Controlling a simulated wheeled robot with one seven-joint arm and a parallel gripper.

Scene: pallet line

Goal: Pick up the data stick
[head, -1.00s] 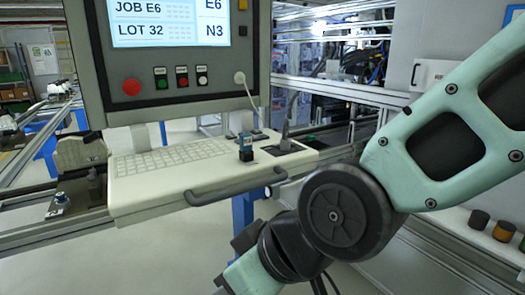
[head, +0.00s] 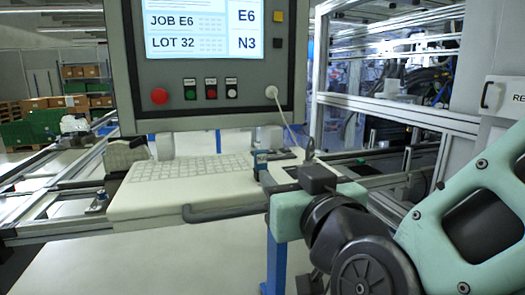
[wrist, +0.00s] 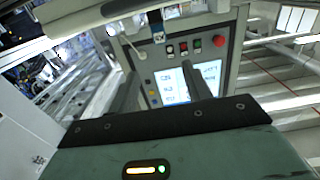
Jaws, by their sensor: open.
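In the inverted wrist view, what looks like the same blue piece (wrist: 157,37) shows beyond and between my fingers. My gripper (wrist: 162,88) is open and empty, its two dark fingers apart and pointing toward the console. In the head view my gripper (head: 290,174) is at the shelf's right front corner, close to the data stick in the picture. It partly hides that corner; the gap in depth is unclear.
The console panel (head: 210,95) with screen and buttons stands behind the shelf. A pale cable hangs from its right side. A grey handle (head: 225,212) runs along the shelf's front. Metal rails lie on both sides.

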